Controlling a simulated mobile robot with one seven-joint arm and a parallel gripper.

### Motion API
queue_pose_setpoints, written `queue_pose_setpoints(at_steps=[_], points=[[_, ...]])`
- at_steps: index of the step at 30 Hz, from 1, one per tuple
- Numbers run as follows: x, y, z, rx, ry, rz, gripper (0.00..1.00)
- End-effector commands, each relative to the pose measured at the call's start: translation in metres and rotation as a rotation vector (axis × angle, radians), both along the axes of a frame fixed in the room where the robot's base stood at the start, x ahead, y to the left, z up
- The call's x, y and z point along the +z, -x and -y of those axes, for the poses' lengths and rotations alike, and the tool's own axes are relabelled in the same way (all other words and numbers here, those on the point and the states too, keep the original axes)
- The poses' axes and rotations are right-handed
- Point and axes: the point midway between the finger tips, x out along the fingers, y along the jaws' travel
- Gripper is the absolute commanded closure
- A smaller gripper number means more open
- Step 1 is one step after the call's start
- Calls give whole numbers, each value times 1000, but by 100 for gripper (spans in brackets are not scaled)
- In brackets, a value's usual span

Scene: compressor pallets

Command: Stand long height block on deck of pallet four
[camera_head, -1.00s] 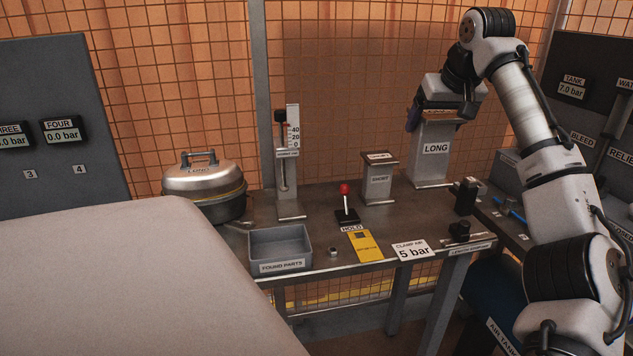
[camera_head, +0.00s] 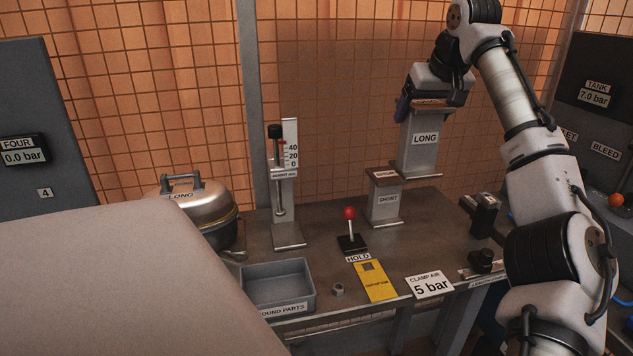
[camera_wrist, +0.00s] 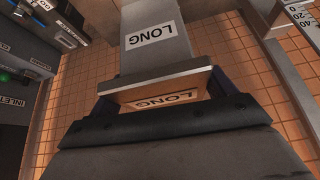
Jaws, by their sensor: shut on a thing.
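The long height block (camera_head: 419,148) is a tall grey block with a LONG label on its front and a brown top plate. My gripper (camera_head: 432,100) is shut on its top in the head view. The block hangs upright above the back right of the bench, beside the short block. In the wrist view the block (camera_wrist: 150,62) runs away from my gripper (camera_wrist: 165,98), with its labelled top plate between the dark fingers. The deck of pallet four cannot be made out. A FOUR display (camera_head: 22,151) reading 0.0 bar is on the left panel.
On the bench (camera_head: 330,262) stand the short block (camera_head: 384,197), a height gauge (camera_head: 285,190), a red-knobbed HOLD lever (camera_head: 350,228), a grey found-parts bin (camera_head: 278,287) and a domed pot (camera_head: 195,207). A large pale surface (camera_head: 110,285) fills the lower left.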

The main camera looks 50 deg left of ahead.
Motion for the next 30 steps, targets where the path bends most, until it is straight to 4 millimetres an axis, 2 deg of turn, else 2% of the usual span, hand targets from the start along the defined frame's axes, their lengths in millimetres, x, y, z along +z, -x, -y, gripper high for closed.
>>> queue_pose_setpoints(at_steps=[4,8,24,30], points=[[2,1,0,1,-5,5,88],[-13,0,1,0,-4,3,88],[-123,0,1,-1,-5,3,88],[-148,0,0,0,-6,4,88]])
